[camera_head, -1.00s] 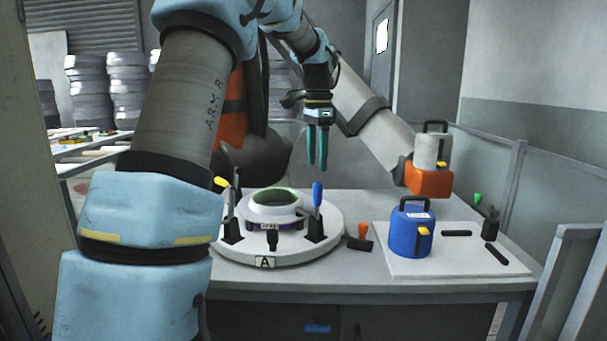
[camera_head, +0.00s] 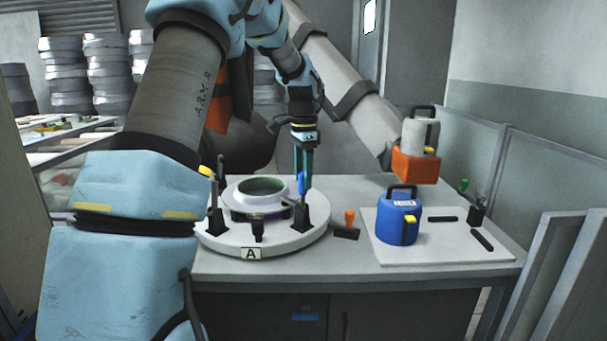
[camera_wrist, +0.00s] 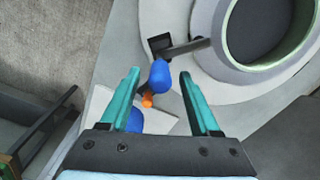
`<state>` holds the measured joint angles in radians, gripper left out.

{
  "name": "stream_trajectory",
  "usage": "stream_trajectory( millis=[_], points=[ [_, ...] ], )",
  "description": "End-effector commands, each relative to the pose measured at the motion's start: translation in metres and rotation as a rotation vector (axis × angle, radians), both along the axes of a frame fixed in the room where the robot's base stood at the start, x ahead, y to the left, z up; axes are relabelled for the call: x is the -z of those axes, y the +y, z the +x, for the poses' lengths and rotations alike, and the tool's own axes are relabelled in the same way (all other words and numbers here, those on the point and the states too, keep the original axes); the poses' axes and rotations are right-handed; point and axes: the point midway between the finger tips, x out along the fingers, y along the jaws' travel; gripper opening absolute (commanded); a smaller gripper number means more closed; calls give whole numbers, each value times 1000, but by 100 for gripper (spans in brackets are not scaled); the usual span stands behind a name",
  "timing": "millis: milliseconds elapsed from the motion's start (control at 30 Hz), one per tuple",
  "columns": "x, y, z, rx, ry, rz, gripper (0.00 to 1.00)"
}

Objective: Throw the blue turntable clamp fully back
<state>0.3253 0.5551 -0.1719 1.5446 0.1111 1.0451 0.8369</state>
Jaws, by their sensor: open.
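The blue clamp handle (camera_head: 302,184) stands upright on its black base (camera_head: 303,215) at the right side of the round white turntable (camera_head: 225,240). In the wrist view the blue clamp handle (camera_wrist: 159,75) shows between the two teal fingers, nearer their tips. My gripper (camera_head: 303,178) is open, points down and has its fingers around the handle's upper part. I cannot tell whether either finger touches it. A white ring mould (camera_head: 240,203) with a green inner rim sits at the turntable's middle.
A yellow-handled clamp (camera_head: 207,172) stands at the turntable's left. An orange-topped item (camera_head: 349,217) lies just right of the turntable. A blue canister (camera_head: 398,220) stands on a white board (camera_head: 450,250).

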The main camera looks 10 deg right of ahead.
Motion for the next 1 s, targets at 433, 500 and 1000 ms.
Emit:
stream_trajectory(
  millis=[433,500,1000],
  points=[
    [3,0,0,0,0,0,47],
    [3,0,0,0,0,0,39],
    [2,0,0,0,0,0,0]
  ],
)
